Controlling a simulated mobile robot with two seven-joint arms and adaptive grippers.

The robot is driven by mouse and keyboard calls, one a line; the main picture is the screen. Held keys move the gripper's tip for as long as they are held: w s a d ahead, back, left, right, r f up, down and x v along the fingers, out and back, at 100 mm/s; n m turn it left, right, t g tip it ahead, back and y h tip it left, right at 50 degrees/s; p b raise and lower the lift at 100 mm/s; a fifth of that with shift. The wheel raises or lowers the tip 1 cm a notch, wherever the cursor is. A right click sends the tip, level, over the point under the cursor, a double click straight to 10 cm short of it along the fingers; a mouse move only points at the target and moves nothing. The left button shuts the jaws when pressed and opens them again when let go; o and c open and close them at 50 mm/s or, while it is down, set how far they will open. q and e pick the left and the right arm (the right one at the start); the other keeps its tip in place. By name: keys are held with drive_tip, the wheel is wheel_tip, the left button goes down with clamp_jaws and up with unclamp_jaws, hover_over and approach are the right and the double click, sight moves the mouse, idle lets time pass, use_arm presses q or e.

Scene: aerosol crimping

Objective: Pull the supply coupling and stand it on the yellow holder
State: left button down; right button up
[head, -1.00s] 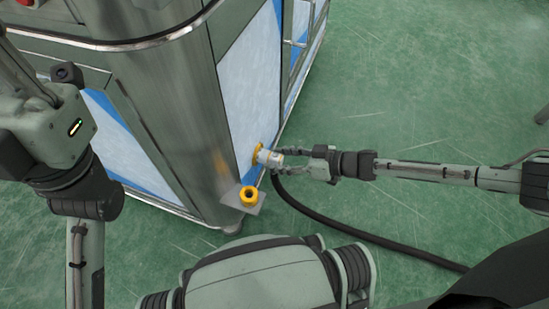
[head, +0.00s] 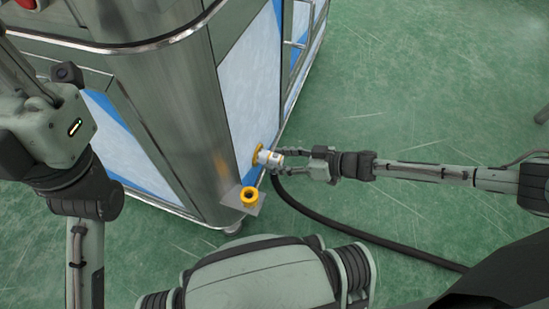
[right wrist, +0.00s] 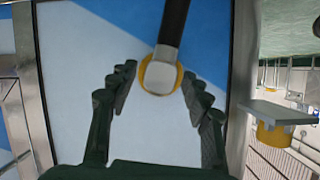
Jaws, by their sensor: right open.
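The supply coupling (head: 270,158) is a white cylinder seated in a yellow ring on the machine's side panel. In the right wrist view the coupling (right wrist: 161,79) shows its pale body with the yellow ring behind it and a black hose attached. My right gripper (head: 286,161) is open at the coupling. In the wrist view its fingers (right wrist: 159,80) stand on either side of the coupling, with gaps showing. The yellow holder (head: 249,195) is empty, on a grey bracket left of and below the coupling; it also shows in the wrist view (right wrist: 274,133). My left gripper is out of view.
The black hose (head: 345,234) runs from the coupling across the green floor to the lower right. The machine's rounded metal corner (head: 185,110) stands beside the holder's bracket plate (head: 232,197). The floor right of the machine is mostly clear.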

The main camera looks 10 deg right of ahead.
idle(0.4)
drive_tip(key=shift+c, duration=0.6)
drive_tip(key=c, duration=1)
drive_tip(key=shift+w+d, duration=0.1)
clamp_jaws()
drive_tip(key=shift+d, duration=0.15)
drive_tip(key=shift+s+d+p, duration=0.4)
drive_tip(key=shift+s+d, duration=0.5)
drive_tip(key=shift+d, duration=0.25)
drive_tip(key=shift+s+d+p, duration=0.4)
drive_tip(key=shift+s+d, duration=0.45)
drive_tip(key=shift+d, duration=0.25)
drive_tip(key=shift+s, duration=0.1)
